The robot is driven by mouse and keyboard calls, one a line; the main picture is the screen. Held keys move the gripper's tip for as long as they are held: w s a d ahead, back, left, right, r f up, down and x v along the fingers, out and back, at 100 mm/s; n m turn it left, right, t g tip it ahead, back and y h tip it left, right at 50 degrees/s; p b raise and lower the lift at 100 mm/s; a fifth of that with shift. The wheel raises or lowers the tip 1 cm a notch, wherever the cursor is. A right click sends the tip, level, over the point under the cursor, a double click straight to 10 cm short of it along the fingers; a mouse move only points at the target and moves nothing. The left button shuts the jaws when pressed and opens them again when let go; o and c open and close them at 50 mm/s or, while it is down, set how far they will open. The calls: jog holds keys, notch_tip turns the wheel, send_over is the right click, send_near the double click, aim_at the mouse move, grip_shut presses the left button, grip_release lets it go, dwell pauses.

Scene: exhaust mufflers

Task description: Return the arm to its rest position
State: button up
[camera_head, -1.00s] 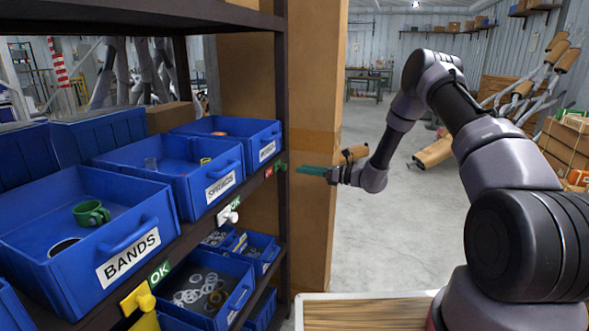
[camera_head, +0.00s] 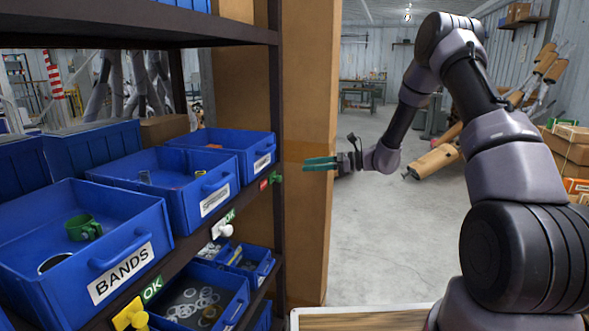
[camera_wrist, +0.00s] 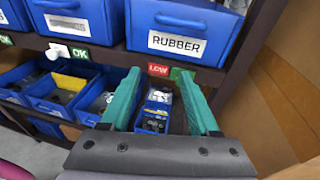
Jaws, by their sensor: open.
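My gripper (camera_head: 320,164) has green fingers and is held in the air to the right of the shelf, in front of the tan pillar. In the wrist view my gripper (camera_wrist: 165,100) shows its two green fingers spread apart with nothing between them. Beyond the fingers are the shelf edge and small blue bins on a lower level. My arm (camera_head: 510,170) reaches from the lower right, up to a high elbow and down to the gripper.
The dark shelf (camera_head: 277,215) holds blue bins, including the BANDS bin (camera_head: 75,285) with a green clamp (camera_head: 83,228). The RUBBER bin (camera_wrist: 190,25) is close to the fingers. The tan pillar (camera_head: 308,230) stands beside the shelf. Open floor (camera_head: 390,240) lies to the right.

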jog(key=s+r+n+g+h, duration=0.25)
jog(key=s+r+n, duration=0.25)
jog(key=s+r, duration=0.4)
jog(key=s+d+r+n+t+h, duration=0.3)
jog(key=s+d+r+n+h, duration=0.2)
jog(key=s, duration=0.8)
jog(key=s+d+r+n+t+h, duration=0.4)
jog(key=s+d+r+n+h, duration=0.1)
jog(key=s+d+r, duration=0.5)
jog(key=s+d+h, duration=0.1)
jog(key=s+d, duration=0.1)
jog(key=shift+s+d+r+n+h, duration=0.15)
jog(key=shift+s+r+n+h, duration=0.15)
jog(key=shift+s+h, duration=0.1)
